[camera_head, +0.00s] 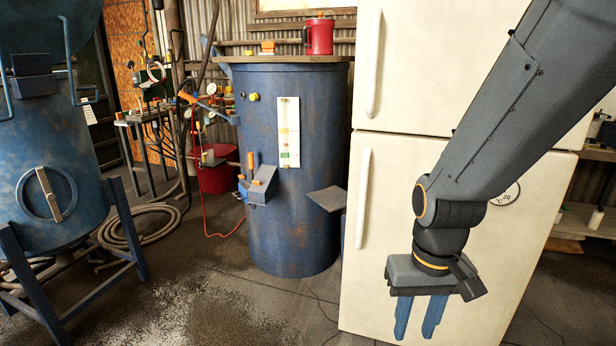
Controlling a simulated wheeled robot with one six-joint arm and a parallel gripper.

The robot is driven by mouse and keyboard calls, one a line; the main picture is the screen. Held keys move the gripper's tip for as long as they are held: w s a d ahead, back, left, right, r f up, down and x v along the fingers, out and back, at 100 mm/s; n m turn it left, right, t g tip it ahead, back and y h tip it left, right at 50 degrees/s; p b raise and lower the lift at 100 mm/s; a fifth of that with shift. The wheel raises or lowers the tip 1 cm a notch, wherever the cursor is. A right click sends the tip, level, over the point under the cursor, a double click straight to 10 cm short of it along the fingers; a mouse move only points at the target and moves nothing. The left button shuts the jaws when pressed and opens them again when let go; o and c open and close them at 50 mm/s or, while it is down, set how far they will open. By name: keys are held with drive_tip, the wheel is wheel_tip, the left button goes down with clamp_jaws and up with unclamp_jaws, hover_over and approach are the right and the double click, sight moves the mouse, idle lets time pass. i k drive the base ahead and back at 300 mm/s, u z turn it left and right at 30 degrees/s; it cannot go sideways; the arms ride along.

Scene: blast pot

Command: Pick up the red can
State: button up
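A red can (319,37) stands upright on the wooden top (285,59) of a blue drum, near its right side. My gripper (418,318) hangs pointing down at the lower right, in front of the white fridge. Its two blue fingers are apart with nothing visible between them. It is well below the can and to its right.
The blue drum (300,190) carries side brackets and a small shelf (327,198). The white fridge (385,225) stands right of it. A small orange item (267,46) lies left of the can. A blue pot (62,180) on a stand is at left. Floor between is partly clear.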

sight(318, 35)
drive_tip(key=i, duration=1.2)
drive_tip(key=u, duration=1.4)
drive_tip(key=i, duration=2.25)
drive_tip(key=z, duration=1.8)
